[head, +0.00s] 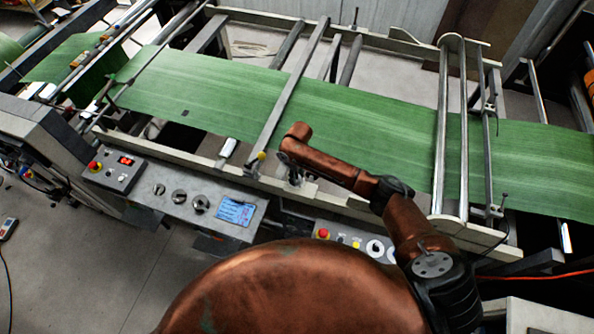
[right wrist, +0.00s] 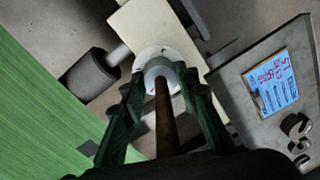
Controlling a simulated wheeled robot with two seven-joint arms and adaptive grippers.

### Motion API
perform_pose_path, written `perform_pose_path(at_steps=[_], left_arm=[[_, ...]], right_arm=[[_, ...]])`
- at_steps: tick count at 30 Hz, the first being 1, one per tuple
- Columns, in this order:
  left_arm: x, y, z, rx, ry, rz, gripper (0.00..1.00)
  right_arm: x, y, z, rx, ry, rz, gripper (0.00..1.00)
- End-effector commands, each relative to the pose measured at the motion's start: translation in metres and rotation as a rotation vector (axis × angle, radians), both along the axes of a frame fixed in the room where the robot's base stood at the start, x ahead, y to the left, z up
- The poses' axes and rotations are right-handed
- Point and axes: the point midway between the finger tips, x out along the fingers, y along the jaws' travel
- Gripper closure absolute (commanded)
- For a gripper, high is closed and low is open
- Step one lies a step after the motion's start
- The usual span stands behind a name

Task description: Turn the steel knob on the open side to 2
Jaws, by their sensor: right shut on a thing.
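A pale round steel knob (right wrist: 160,68) sits on a round dial plate on a cream frame rail, in the upper middle of the right wrist view. The fingers of my right gripper (right wrist: 164,84) reach it from both sides and are shut on it. Marks on the dial are too small to read, so the knob's setting cannot be told. In the head view my right gripper (head: 293,176) is at the near rail of the machine, and it and the arm largely hide the knob. My left gripper is not in view.
Green sack web (head: 340,115) runs across the machine just beyond the rail. Metal bars cross the web.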

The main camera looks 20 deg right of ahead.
Motion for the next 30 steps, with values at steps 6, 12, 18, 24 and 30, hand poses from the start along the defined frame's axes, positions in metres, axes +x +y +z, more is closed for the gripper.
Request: perform_pose_path(at_steps=[6, 12, 18, 24, 30], left_arm=[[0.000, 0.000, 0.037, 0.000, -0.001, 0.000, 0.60], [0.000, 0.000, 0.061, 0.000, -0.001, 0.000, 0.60], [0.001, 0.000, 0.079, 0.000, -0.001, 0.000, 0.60], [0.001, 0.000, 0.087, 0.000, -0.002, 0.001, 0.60], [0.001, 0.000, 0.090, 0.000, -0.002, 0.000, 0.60]], right_arm=[[-0.001, 0.001, 0.006, 0.001, 0.002, -0.207, 0.95], [-0.001, 0.001, 0.005, 0.002, 0.002, -0.397, 0.95], [-0.001, 0.001, 0.004, 0.001, 0.000, -0.585, 0.95], [0.000, 0.001, 0.002, 0.001, 0.000, -0.754, 0.95], [0.000, 0.000, 0.001, 0.001, -0.002, -0.884, 0.95]])
